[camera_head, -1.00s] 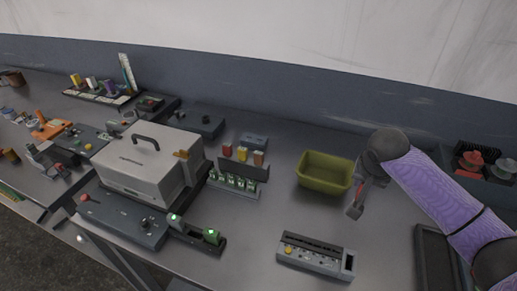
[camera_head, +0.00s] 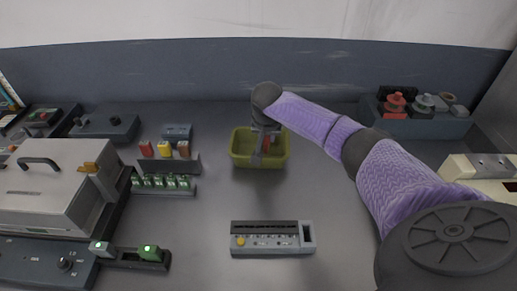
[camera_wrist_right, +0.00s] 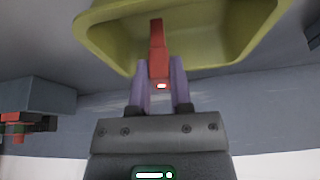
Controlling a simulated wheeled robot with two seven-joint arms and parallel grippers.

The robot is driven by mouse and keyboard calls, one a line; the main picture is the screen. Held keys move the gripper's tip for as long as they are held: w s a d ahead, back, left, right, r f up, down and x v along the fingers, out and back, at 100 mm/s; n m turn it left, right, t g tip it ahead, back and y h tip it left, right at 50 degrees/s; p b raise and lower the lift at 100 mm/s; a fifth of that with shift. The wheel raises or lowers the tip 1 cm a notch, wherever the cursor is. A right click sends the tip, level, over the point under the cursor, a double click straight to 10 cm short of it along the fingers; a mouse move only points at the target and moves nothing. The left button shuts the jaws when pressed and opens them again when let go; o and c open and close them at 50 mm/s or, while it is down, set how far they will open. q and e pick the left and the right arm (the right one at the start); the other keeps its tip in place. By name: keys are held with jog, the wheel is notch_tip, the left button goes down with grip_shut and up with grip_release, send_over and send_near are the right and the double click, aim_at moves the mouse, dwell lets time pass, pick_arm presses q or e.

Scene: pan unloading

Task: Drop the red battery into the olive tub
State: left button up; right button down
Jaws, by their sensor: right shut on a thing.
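The olive tub (camera_head: 241,158) stands on the grey bench in the middle of the head view. Its yellow-green rim and wall (camera_wrist_right: 100,40) fill the top of the right wrist view. My right gripper (camera_head: 259,158) reaches down at the tub, in front of or over its opening. In the right wrist view its fingers (camera_wrist_right: 159,85) are shut on the red battery (camera_wrist_right: 157,45), which sticks out beyond the fingertips and overlaps the tub in the picture. My left gripper is not in view.
A grey slotted panel (camera_head: 272,246) lies in front of the tub. A rack with red and yellow blocks (camera_head: 166,166) stands left, beside a grey handled case (camera_head: 45,190). A bin with red and grey knobs (camera_head: 425,118) is at the back right. Bench around the tub is clear.

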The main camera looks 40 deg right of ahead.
jog(key=shift+r, duration=0.1)
jog(key=c, duration=0.6)
grip_release()
jog(key=shift+o, duration=0.8)
jog(key=p+v, duration=0.4)
jog(key=v, duration=0.6)
